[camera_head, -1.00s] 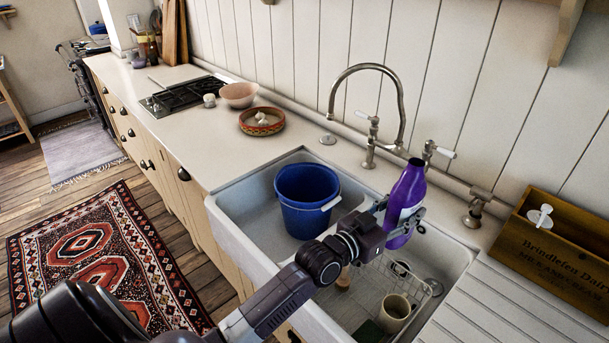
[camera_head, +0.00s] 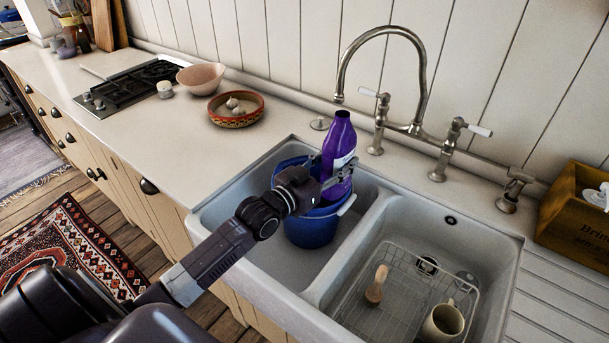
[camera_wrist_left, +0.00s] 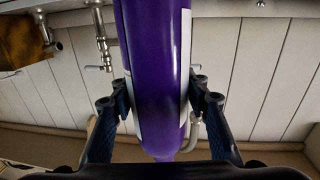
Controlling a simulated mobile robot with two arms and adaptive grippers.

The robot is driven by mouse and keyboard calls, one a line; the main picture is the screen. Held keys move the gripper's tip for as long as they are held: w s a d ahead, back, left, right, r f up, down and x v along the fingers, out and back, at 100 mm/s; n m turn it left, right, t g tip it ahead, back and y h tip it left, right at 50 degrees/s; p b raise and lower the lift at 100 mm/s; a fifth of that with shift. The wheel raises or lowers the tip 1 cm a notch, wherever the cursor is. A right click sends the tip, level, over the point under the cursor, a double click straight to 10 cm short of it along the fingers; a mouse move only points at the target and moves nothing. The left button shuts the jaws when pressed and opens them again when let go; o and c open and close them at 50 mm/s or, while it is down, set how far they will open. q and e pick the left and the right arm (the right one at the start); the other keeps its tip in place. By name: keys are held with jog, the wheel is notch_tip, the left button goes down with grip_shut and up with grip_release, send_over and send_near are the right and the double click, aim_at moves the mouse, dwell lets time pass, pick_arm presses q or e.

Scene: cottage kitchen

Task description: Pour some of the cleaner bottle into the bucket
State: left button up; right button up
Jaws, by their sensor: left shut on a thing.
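The purple cleaner bottle (camera_head: 340,158) has a white label and is upright, with no cap visible on its top. My left gripper (camera_head: 334,181) is shut around its body, and in the left wrist view the bottle (camera_wrist_left: 153,70) stands between the two fingers (camera_wrist_left: 160,98). The blue bucket (camera_head: 310,229) stands in the left basin of the sink. The bottle appears over or just behind the bucket's rim, and part of that rim is hidden by my gripper and the bottle. The inside of the bucket is mostly hidden. My right gripper is not in view.
The double white sink (camera_head: 375,228) has a divider between basins. The right basin holds a wire rack (camera_head: 385,300), a wooden-handled brush (camera_head: 377,284) and a mug (camera_head: 442,322). A tall curved tap (camera_head: 424,75) rises behind. A wooden crate (camera_head: 575,225) stands at the right.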

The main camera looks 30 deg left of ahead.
pick_arm(q)
jog(key=shift+d+r, duration=0.15)
jog(key=shift+r, duration=0.1)
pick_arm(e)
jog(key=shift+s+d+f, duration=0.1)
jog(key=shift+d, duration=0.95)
pick_arm(q)
jog(key=shift+n, duration=0.4)
